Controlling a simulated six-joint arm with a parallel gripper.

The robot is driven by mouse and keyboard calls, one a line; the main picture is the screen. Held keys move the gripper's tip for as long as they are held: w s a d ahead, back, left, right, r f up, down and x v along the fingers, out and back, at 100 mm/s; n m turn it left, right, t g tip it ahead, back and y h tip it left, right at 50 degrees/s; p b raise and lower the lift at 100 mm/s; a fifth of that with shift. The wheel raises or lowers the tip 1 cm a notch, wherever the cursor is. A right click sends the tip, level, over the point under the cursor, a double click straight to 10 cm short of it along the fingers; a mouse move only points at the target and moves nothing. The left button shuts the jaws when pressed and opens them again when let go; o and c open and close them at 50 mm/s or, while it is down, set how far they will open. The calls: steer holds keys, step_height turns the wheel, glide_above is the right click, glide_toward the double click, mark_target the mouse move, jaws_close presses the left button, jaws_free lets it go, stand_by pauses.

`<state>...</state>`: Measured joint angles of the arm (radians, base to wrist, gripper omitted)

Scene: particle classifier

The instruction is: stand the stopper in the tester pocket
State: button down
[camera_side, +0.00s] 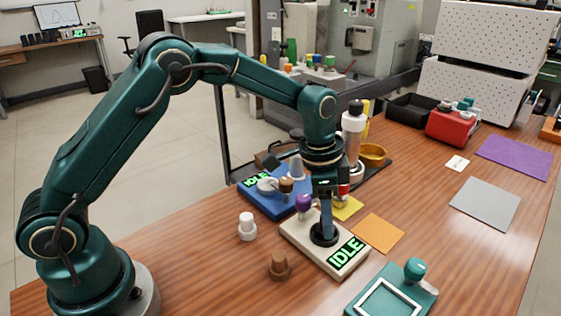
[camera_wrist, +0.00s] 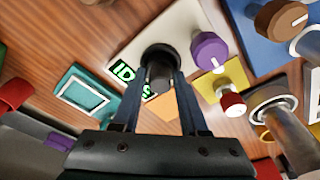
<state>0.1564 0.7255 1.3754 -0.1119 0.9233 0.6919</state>
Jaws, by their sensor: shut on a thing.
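A black stopper (camera_wrist: 159,53) with a wide round base is between my fingertips in the wrist view. In the side view its black base (camera_side: 323,235) shows under my gripper (camera_side: 323,213), upright over the cream tester (camera_side: 297,234). My gripper (camera_wrist: 160,78) is shut on its narrower upper part. The base looks at or very close to the tester's top; my fingers and the base itself hide the pocket, so I cannot tell how it sits. The tester's green display (camera_side: 346,251) reads IDLE. A purple knob (camera_side: 303,203) stands on the tester, beside my gripper.
A white stopper-like piece (camera_side: 247,228) and a brown one (camera_side: 279,267) stand left of the tester. A blue unit (camera_side: 268,204) with knobs is behind it. A teal fixture (camera_side: 419,291) is at front right. An orange mat (camera_side: 378,233) lies close by; the right tabletop has free room.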

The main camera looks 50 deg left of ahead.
steer(key=shift+f, duration=0.15)
steer(key=shift+c, duration=2.2)
jaws_free()
step_height(320, 180, up, 12)
steer(key=s+a, duration=0.1)
steer(key=s+a+r+n+t, duration=0.2)
steer(key=s+a+r+n, duration=0.2)
steer(key=s, duration=0.5)
steer(key=s+a+f+n+t, duration=0.1)
steer(key=s+f+n, duration=0.1)
steer(key=s, duration=0.3)
steer(key=s+a+f+n+t+y, duration=0.1)
steer(key=s+f+n, duration=0.1)
steer(key=s, duration=0.3)
steer(key=shift+s+a+f+n, duration=0.2)
steer(key=shift+a+n, duration=0.15)
steer(key=shift+n, duration=0.15)
